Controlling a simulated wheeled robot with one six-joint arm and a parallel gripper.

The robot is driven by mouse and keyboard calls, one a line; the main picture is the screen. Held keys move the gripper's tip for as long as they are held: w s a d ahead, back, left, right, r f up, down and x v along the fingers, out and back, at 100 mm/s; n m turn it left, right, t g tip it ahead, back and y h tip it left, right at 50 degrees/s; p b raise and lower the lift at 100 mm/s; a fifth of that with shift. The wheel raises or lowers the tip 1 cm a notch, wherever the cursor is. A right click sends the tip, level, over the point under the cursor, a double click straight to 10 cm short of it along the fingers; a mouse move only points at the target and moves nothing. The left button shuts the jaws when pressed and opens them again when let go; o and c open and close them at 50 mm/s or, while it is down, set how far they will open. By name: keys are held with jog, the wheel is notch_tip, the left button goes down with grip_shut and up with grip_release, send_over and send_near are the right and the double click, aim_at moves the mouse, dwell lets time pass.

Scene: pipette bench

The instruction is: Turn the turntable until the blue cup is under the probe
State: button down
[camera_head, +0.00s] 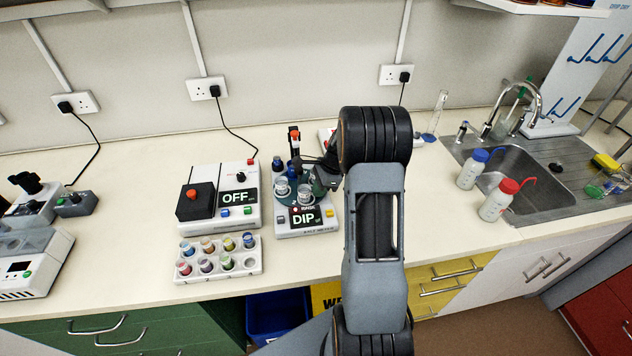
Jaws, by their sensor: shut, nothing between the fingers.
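The turntable device (290,231) is a white unit on the bench left of my arm, with a dark screen reading DIP (303,217). Two clear cups (282,187) (304,193) show at its front. Dark blue parts (292,168) show behind them, too small to tell whether one is the blue cup. A black upright with an orange top (294,140) rises at the back; I cannot tell whether it carries the probe. My gripper (318,181) is shut and empty at the device's right side, partly hidden by my arm. I cannot tell whether it touches the turntable.
A white unit reading OFF (235,198) stands left of the turntable device. A white rack (252,266) of several coloured-capped vials lies in front of it. Two wash bottles, blue-capped (469,174) and red-capped (495,206), stand by the sink (515,176). The bench between my arm and the bottles is clear.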

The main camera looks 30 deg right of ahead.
jog(key=shift+s+a+m, duration=0.15)
jog(key=shift+a+m, duration=0.2)
jog(key=shift+m, duration=0.15)
dwell(0.5)
jog(key=d, duration=0.1)
jog(key=s+d, duration=0.1)
jog(key=d, duration=0.2)
jog(key=shift+s, duration=0.25)
jog(key=b+v, duration=0.1)
jog(key=v, duration=0.9)
jog(key=s+a+r+n+t+h, duration=0.1)
jog(key=s+a+r+n, duration=0.3)
jog(key=s+a+n, duration=0.4)
jog(key=s+a+r+n+t+h, duration=0.2)
jog(key=s+a+n, duration=0.6)
jog(key=a+n, duration=0.6)
jog(key=shift+a+r+h, duration=0.2)
jog(key=shift+r+h, duration=0.4)
jog(key=shift+r, duration=0.25)
